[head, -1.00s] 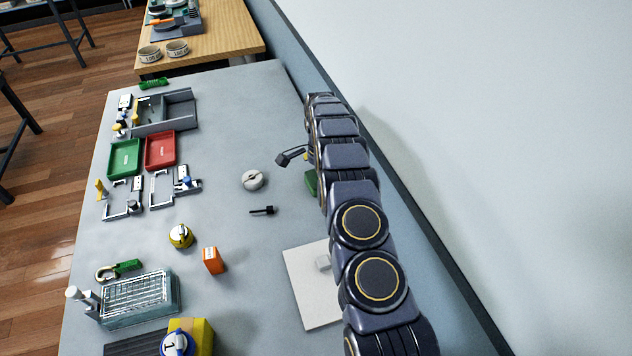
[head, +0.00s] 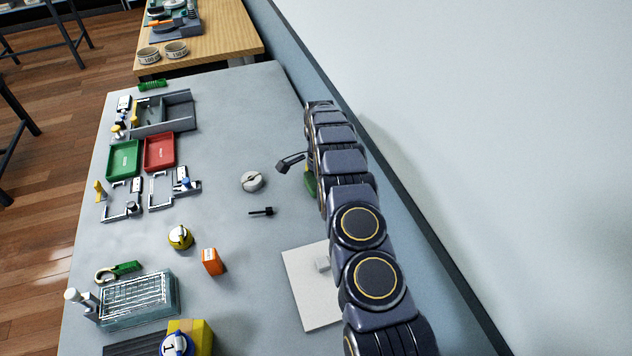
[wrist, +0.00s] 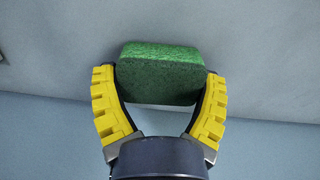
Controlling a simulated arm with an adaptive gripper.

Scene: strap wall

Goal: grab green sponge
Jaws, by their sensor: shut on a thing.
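The green sponge (wrist: 160,75) is a block with a rough top, seen in the wrist view between the two yellow fingers of my gripper (wrist: 160,90). The fingers curve in and touch the sponge at its left and right ends. In the head view only a small green part of the sponge (head: 310,184) shows at the left edge of my arm, which hides the rest. My gripper's fingers are mostly hidden there too. I cannot tell whether the sponge is clear of the table.
The grey table (head: 230,120) meets a wall (head: 480,120) close on the right of my arm. A round grey-white object (head: 251,181) and a small black piece (head: 261,211) lie to the left. A white plate (head: 308,290) lies nearer. Trays and tools fill the left side.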

